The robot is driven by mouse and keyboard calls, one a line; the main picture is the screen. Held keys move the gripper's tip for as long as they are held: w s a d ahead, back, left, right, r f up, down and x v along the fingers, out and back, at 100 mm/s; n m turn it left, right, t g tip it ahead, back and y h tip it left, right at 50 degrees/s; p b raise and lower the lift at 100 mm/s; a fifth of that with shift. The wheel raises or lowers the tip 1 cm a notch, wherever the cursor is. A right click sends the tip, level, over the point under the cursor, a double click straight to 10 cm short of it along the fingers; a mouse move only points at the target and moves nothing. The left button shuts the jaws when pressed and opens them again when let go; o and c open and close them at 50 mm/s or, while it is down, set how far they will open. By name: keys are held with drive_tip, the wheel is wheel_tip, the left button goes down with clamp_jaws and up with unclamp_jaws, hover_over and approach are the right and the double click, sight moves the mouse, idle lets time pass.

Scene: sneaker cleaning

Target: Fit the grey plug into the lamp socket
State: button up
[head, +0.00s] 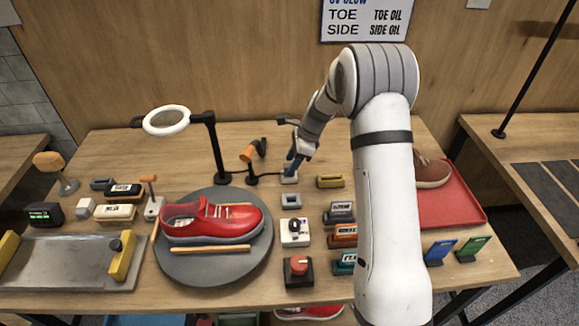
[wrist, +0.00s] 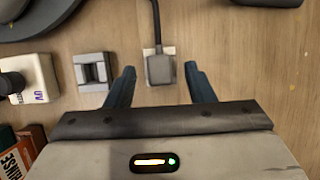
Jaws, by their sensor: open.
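The grey plug (wrist: 160,70) rests on a small pale pad (wrist: 153,52), with its dark cable running up out of the wrist view. My gripper (wrist: 160,68) is open, with one dark finger on each side of the plug and visible gaps to both. In the head view my gripper (head: 291,172) is low over the table's back middle, and it partly hides the plug. A light grey block with a dark recess, seemingly the lamp socket (wrist: 92,71), sits left of the plug. It also shows in the head view (head: 291,200), nearer the front and empty.
A white box marked UV (wrist: 30,80) stands beside the socket. The ring lamp (head: 166,121) and a red sneaker (head: 212,221) on a round grey turntable (head: 190,270) are to the left.

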drive_tip(key=v, duration=0.5)
drive_tip(key=shift+r, duration=0.1)
drive_tip(key=s+d+r+n+t+h, duration=0.1)
drive_tip(key=s+d+r+n, duration=0.1)
drive_tip(key=s+r+n, duration=0.55)
drive_tip(key=s+d+r+n+h, duration=0.15)
drive_tip(key=s+r, duration=0.35)
drive_tip(key=s, duration=0.5)
drive_tip(key=s+d+n+t+h, duration=0.1)
drive_tip(key=s+n, duration=0.3)
drive_tip(key=s, duration=0.4)
drive_tip(key=s+d+r+n+t+h, duration=0.1)
drive_tip(key=s+d+n, duration=0.2)
drive_tip(key=s+n, duration=0.2)
drive_tip(key=s, duration=0.3)
drive_tip(key=shift+s, duration=0.25)
drive_tip(key=shift+r, duration=0.1)
drive_tip(key=shift+c, duration=0.4)
